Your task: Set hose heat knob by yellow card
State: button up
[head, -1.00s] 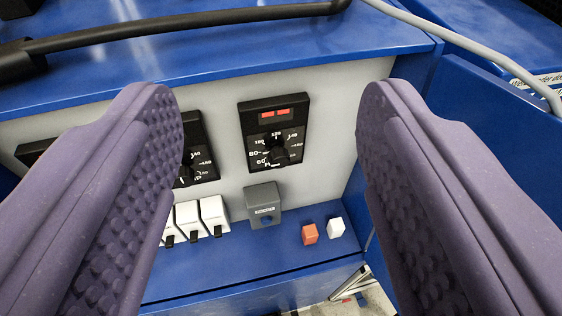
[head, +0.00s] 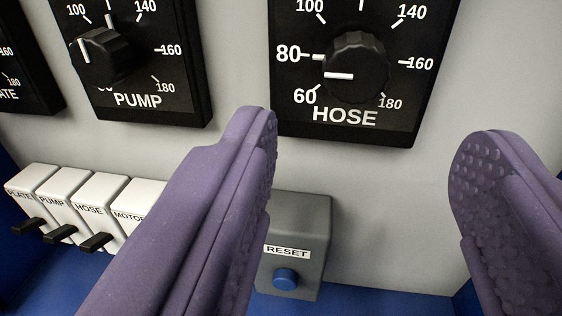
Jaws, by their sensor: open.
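The hose heat knob (head: 357,68) is a black ridged dial on the black HOSE panel (head: 345,118). Its white pointer line points left, between the 60 and 80 marks. My gripper (head: 370,140) is open and empty, with its purple padded fingers in front of the panel. The knob shows above the gap between the fingers. I see no yellow card. The top of the HOSE panel is cut off.
The PUMP knob (head: 103,57) is on a similar panel to the left, with part of the PLATE panel (head: 22,75) beyond. White labelled switches (head: 62,195) are at lower left. A grey RESET box (head: 300,225) with a blue button (head: 285,279) is below, partly behind the left finger.

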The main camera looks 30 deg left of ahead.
aim_at(357, 81)
jog(key=b+x, duration=0.1)
jog(key=x, duration=0.6)
jog(key=shift+w+a, duration=0.1)
jog(key=shift+w, duration=0.1)
jog(key=c, duration=1)
jog(key=shift+c, duration=0.2)
